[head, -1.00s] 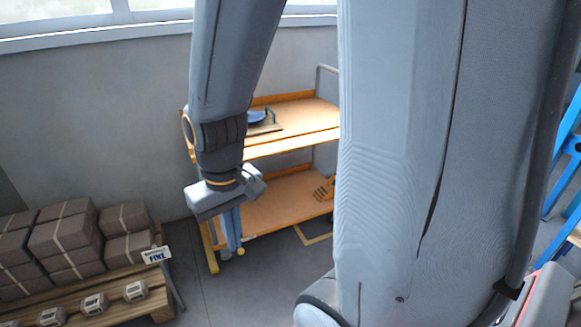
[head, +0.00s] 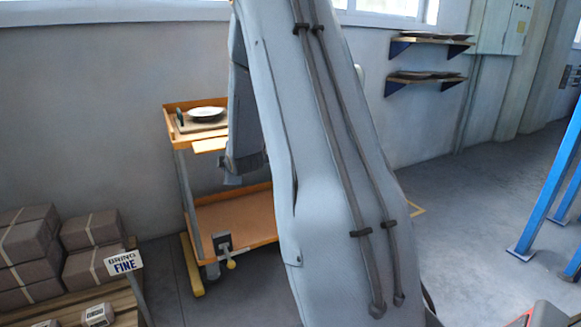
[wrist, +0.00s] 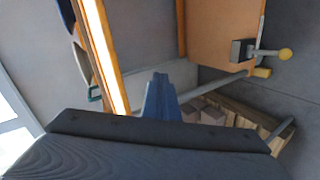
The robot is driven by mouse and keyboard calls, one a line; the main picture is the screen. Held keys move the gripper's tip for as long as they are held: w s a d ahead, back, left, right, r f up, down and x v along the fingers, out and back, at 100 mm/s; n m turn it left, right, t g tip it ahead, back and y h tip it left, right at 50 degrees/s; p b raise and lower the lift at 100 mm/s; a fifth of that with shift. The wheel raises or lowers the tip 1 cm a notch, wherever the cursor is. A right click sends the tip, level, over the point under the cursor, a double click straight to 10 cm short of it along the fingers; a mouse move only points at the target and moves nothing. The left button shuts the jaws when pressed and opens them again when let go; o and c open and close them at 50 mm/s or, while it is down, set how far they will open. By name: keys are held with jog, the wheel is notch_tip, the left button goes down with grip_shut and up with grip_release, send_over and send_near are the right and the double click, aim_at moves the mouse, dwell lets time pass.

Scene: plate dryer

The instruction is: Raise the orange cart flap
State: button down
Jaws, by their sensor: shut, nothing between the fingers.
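The orange cart (head: 235,217) stands by the wall in the head view, with an upper and a lower shelf. A short bright orange piece (head: 210,146) juts from the upper shelf's front and looks like the flap; my arm hides the cart's right part. In the wrist view the upper shelf's bright edge (wrist: 104,55) runs steeply at left, and the lower shelf (wrist: 220,30) is at upper right. My gripper (wrist: 160,88) shows blue fingers, shut and empty, right of that edge with no clear contact. In the head view its fingers are hidden behind my arm.
A plate (head: 206,114) lies on the cart's upper shelf. A lever with a yellow knob (head: 231,264) sits at the lower shelf's front. A pallet with grey bricks (head: 25,240) and a sign (head: 124,262) stand at left. Open floor lies right; blue posts (head: 555,190) stand beyond.

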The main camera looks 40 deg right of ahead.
jog(key=w+d+f+n+t+h+b, duration=0.1)
jog(key=w+d+f+n+t+b, duration=0.15)
jog(key=d, duration=0.45)
jog(key=w+d+f+n+t+h+b, duration=0.1)
jog(key=w+d+n+t+b, duration=0.1)
jog(key=d+n+t+b, duration=0.3)
jog(key=w+d+f+n+h, duration=0.1)
jog(key=w+d+f+n, duration=0.15)
jog(key=d, duration=0.55)
jog(key=s+d+f+n+t+b, duration=0.5)
jog(key=s+d+n+t+b, duration=0.2)
jog(key=s+d+n, duration=0.3)
notch_tip(320, 180, up, 9)
jog(key=w+n+b, duration=0.1)
jog(key=w+b, duration=0.1)
jog(key=b, duration=0.2)
jog(key=shift+w+h+b, duration=0.3)
jog(key=shift+b, duration=0.05)
